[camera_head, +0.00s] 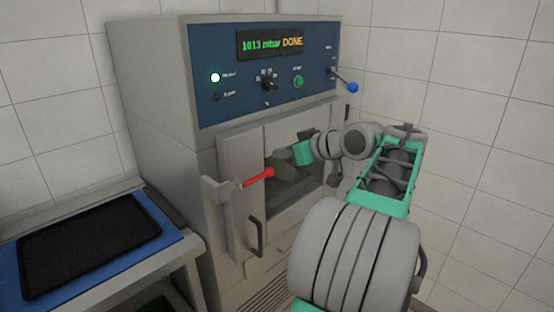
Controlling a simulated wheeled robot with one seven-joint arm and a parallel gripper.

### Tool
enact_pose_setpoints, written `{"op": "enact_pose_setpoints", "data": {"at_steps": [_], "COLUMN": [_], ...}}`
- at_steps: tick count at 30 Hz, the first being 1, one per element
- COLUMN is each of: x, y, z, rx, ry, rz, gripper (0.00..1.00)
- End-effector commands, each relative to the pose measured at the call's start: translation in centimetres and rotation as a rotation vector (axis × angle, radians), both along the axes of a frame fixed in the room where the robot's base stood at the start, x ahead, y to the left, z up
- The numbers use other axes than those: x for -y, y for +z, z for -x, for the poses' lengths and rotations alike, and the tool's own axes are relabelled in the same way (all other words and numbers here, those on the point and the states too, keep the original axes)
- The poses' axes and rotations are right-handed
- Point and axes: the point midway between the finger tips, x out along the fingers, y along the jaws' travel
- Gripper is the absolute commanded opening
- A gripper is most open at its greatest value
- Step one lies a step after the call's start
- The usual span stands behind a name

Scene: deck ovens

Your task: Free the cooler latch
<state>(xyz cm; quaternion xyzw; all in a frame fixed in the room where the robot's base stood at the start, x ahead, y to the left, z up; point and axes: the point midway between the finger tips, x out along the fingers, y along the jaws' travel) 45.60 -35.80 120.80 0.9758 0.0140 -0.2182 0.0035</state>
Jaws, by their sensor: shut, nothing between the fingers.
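The cooler (160,90) is a grey steel cabinet with a blue control panel (215,98). Its display (270,44) reads "1013 mbar DONE". The latch is a red handle (257,178) at the left side of the windowed door (240,160), pointing right and slightly up across the door face. A grey bracket (218,192) is at its left end. My gripper (279,154) is shut and empty in front of the door window, just above and right of the red handle's tip. Whether it touches the handle I cannot tell. The door looks closed; my arm hides its right part.
A black vertical door handle (257,237) is below the latch. A lever with a blue knob (352,87) sticks out at the panel's right. A black tray (90,244) lies on a blue-topped table (175,238) at the left. Tiled walls stand behind.

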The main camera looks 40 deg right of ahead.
Motion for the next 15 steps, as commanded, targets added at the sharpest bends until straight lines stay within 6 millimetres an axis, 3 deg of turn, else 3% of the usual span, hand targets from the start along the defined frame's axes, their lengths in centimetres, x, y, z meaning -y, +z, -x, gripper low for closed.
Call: {"op": "enact_pose_setpoints", "data": {"at_steps": [11,15], "x": [-0.4,-0.2], "y": [-3.4,-5.8], "z": [-7.5,-7.0], "rx": [-0.002,-0.002], "ry": [0.004,-0.002], "rz": [-0.002,-0.004], "gripper": [0.0,0.0]}}
